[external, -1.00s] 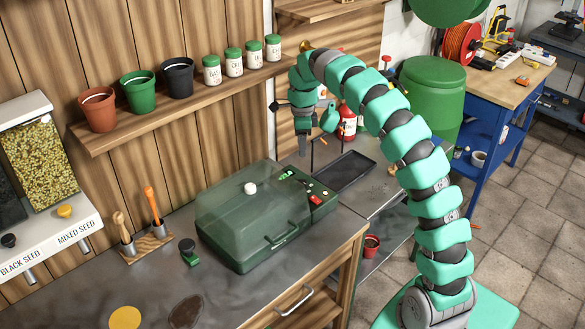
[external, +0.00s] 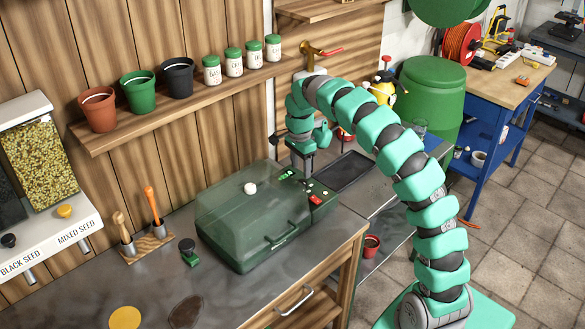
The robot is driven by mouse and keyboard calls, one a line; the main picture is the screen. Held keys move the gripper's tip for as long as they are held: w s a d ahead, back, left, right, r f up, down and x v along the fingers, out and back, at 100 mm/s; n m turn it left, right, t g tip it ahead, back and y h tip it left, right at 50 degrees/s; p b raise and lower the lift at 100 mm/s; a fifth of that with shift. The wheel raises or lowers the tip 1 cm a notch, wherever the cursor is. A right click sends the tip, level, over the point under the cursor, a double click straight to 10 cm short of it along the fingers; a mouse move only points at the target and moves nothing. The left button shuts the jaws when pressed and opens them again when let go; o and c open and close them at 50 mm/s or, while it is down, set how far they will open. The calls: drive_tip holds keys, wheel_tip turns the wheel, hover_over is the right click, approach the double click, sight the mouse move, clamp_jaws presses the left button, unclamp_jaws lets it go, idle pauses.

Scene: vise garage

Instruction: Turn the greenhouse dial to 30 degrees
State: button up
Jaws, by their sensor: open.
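The greenhouse (external: 250,222) is a green box with a clear lid on the metal bench. A control panel on its right end carries a small lit green display (external: 287,174) and a red switch (external: 316,199). The dial cannot be made out clearly; a dark part of the panel lies between display and switch. My gripper (external: 304,172) points down just above or behind the panel's far end. It is open and appears empty. I cannot tell whether its fingertips touch anything. The display's number is too small to read.
A black tray (external: 347,171) lies right of the greenhouse. A shelf (external: 150,130) with pots and jars runs along the wall. A small dark-topped green item (external: 189,252) and a tool holder (external: 147,247) stand left of the greenhouse. The front bench is mostly clear.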

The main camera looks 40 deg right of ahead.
drive_tip(key=shift+s+f, duration=0.15)
drive_tip(key=shift+f, duration=2.6)
drive_tip(key=c, duration=1)
